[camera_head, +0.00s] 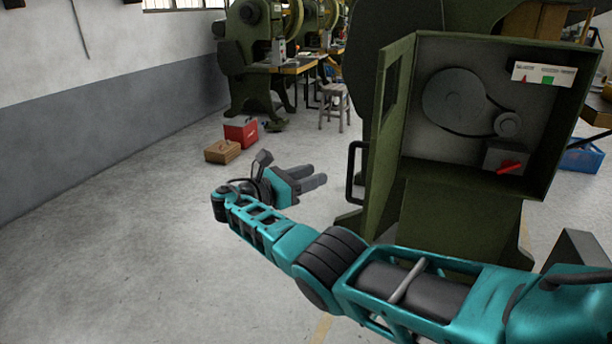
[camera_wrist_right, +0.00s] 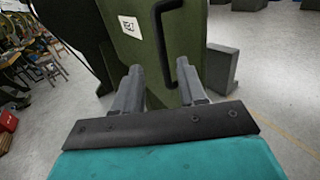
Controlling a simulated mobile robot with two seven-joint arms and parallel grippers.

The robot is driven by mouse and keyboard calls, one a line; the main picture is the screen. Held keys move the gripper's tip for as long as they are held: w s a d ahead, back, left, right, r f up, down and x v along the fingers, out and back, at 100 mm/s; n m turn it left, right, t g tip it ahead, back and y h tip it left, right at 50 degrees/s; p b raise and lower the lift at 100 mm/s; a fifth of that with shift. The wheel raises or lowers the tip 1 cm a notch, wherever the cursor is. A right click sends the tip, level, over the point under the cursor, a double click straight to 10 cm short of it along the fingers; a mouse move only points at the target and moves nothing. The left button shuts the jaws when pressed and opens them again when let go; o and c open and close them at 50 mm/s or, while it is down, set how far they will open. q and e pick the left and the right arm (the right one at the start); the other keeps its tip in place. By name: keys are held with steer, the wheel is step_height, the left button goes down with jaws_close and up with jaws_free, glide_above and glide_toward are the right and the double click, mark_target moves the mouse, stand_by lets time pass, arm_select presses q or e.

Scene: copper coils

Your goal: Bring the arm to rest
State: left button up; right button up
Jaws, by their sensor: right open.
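My right arm reaches in from the lower right in the head view. Its gripper (camera_head: 315,177) is open and empty, left of a green machine cabinet's open door (camera_head: 386,150). The door has a black handle (camera_head: 355,172) near its free edge, just right of the fingers. In the right wrist view the two grey fingers of my right gripper (camera_wrist_right: 158,90) stand apart, with the green door (camera_wrist_right: 140,55) and its black handle (camera_wrist_right: 182,50) beyond them. I cannot tell the exact gap between fingers and handle. My left gripper is not in view.
Inside the open cabinet (camera_head: 478,188) are pulleys with a belt (camera_head: 452,100) and a box with a red switch (camera_head: 509,167). A red box (camera_head: 240,131) and a brown box (camera_head: 222,151) lie on the floor farther back. A stool (camera_head: 334,105) stands behind. The floor at left is clear.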

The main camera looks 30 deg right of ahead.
steer(key=shift+a, duration=0.1)
stand_by(0.6)
steer(key=s+a+f+m+t+y, duration=0.1)
steer(key=s+a+f+t+y, duration=0.2)
steer(key=f, duration=0.7)
steer(key=s+a+f+m+t+y+p, duration=0.15)
steer(key=s+f+y, duration=0.25)
steer(key=f, duration=0.5)
steer(key=s+a+f+m+t+y, duration=0.1)
steer(key=s+a+f+y, duration=0.25)
steer(key=f, duration=0.65)
steer(key=s+a+f+m+t+y, duration=0.2)
steer(key=s+a+m+y, duration=0.45)
steer(key=s, duration=0.45)
steer(key=s+a+r+m+t+y, duration=0.3)
steer(key=s+a+r+m, duration=0.1)
steer(key=s+r, duration=0.3)
steer(key=shift+s+r+m+p, duration=0.15)
steer(key=shift+s+m+p, duration=0.15)
steer(key=shift+s+m, duration=0.45)
steer(key=shift+w+a, duration=0.1)
steer(key=shift+w, duration=0.15)
